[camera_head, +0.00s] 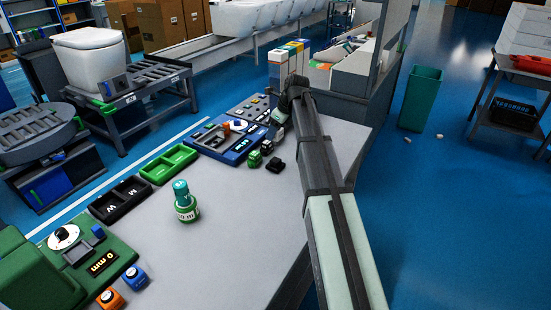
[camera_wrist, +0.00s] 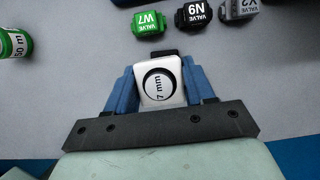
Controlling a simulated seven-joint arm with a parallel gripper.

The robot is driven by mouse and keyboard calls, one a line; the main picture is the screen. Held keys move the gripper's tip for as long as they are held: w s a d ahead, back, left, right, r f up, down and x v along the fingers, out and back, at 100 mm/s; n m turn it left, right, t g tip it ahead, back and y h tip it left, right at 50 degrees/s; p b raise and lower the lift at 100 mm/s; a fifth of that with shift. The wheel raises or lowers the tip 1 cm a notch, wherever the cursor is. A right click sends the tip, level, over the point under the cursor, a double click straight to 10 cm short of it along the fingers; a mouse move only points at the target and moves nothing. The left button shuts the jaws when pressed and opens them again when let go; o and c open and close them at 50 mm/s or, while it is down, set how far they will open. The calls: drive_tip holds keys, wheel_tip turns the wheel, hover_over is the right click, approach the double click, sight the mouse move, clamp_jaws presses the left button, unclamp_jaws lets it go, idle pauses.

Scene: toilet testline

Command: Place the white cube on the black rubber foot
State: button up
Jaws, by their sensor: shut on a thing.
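In the wrist view my gripper (camera_wrist: 161,90) has its two blue fingers shut on the white cube (camera_wrist: 162,67), one on each side. The cube's face has a black ring and the text "7 mm". A black piece (camera_wrist: 164,53), likely the black rubber foot, shows past the cube's far edge and is mostly hidden by it; I cannot tell whether they touch. In the head view a small black block (camera_head: 275,164), likely the same foot, lies on the grey table beside the green valve block. My wrist (camera_head: 290,104) is above the table there; the cube cannot be made out.
A green W7 block (camera_wrist: 147,22), a black N9 block (camera_wrist: 193,14) and a grey V2 block (camera_wrist: 238,9) stand in a row beyond the cube. A green bottle (camera_head: 186,208) stands on the table. Trays and a blue fixture (camera_head: 215,143) line the far edge.

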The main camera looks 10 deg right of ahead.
sight(275, 159)
drive_tip(key=shift+f, duration=4.95)
drive_tip(key=shift+f, duration=0.15)
drive_tip(key=o, duration=1.1)
drive_tip(key=v, duration=1.2)
drive_tip(key=shift+r, duration=0.2)
